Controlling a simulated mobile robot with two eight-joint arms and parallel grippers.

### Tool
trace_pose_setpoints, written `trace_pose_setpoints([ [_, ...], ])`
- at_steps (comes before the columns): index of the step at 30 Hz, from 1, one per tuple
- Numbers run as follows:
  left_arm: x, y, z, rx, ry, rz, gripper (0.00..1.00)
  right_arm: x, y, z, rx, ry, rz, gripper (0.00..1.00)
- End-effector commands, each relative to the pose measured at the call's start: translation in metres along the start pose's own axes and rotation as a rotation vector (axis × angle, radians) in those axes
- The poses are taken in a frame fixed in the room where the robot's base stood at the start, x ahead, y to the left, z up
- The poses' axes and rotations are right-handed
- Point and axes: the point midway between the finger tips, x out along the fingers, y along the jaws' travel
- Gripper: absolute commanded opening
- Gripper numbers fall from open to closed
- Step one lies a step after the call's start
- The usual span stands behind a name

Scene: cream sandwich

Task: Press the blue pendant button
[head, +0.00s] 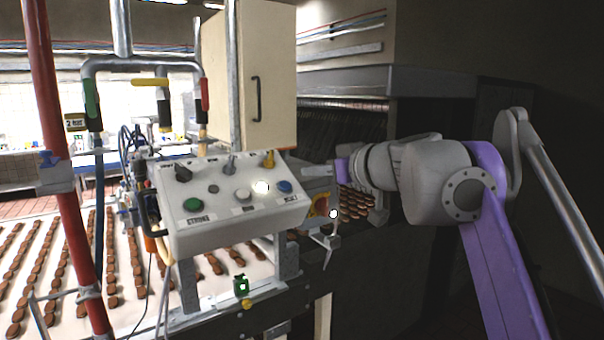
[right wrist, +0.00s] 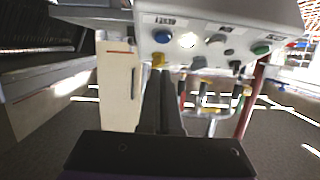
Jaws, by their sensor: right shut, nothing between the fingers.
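The pendant is a pale grey control box (head: 220,212) with a sloping face. Its blue button (head: 284,186) sits at the right end of the front row and is uncovered. In the right wrist view, where the panel appears turned over, the blue button (right wrist: 162,36) is near the top, beyond the fingers. My right gripper (head: 318,170) is just right of the panel, apart from the button. In the right wrist view, my right gripper (right wrist: 159,78) is shut and empty, its tips near the yellow knob (right wrist: 158,60). My left gripper is not in view.
A lit white button (head: 261,187) is beside the blue one; a green button (head: 193,204) is at left. A cream cabinet (head: 250,75) stands behind the panel. A red post (head: 62,130) stands left. Rows of brown biscuits (head: 110,270) lie on the conveyor.

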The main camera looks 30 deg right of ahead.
Motion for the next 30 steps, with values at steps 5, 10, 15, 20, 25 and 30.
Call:
trace_pose_setpoints([
  [5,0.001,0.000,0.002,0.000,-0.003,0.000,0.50,-0.030,0.001,0.002,0.001,-0.003,0.003,0.00],
  [10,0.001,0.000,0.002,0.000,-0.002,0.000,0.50,-0.043,0.000,0.001,0.000,-0.001,0.001,0.00],
  [15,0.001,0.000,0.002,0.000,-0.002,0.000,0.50,-0.045,0.000,0.001,0.000,-0.001,0.000,0.00],
  [20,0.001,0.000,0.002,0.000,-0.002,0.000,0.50,-0.044,0.000,0.001,0.000,-0.001,0.000,0.00],
  [25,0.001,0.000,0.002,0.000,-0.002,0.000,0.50,-0.044,0.000,0.001,0.000,-0.001,0.000,0.00],
  [30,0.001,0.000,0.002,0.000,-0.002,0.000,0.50,-0.044,0.000,0.001,0.000,-0.001,0.000,0.00],
])
